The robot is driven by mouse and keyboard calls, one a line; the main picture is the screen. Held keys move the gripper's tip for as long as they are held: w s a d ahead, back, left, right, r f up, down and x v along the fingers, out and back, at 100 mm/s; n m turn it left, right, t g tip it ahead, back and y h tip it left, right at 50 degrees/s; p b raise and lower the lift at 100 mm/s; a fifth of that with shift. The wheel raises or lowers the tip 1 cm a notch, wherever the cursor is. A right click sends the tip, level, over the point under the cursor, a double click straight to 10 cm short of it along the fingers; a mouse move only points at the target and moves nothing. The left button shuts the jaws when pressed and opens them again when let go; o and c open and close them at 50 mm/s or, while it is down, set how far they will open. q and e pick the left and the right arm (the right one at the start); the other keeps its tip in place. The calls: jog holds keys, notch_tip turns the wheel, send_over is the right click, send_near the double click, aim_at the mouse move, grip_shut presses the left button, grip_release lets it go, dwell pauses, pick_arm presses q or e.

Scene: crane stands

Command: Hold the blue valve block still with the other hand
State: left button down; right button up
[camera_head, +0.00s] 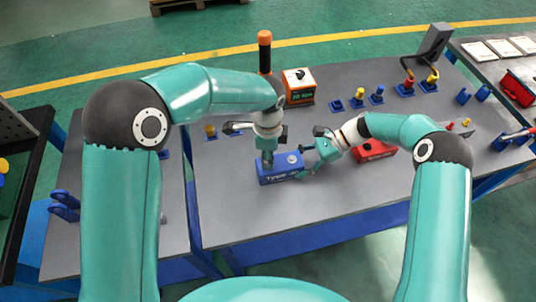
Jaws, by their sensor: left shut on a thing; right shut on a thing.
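The blue valve block (281,174) sits near the front edge of the grey table, with white lettering on its front and a pale round disc on its top. My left gripper (267,160) points straight down and is shut at the left part of the block's top. The exact part between its fingers is hidden. My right gripper (305,162) comes in from the right, tilted, and is shut on the right end of the block. Its fingers partly cover that end.
A red block (374,152) with a black knob stands right of my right gripper. An orange block (299,88) and a dark post with an orange top (264,55) stand behind. Several small blue stands (357,101) line the back. The table (240,222) is clear in front.

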pick_arm(q)
jog(key=m, duration=0.5)
dwell(0.3)
jog(key=m, duration=0.5)
dwell(0.4)
jog(key=c, duration=0.7)
grip_release()
jog(key=shift+c, duration=1)
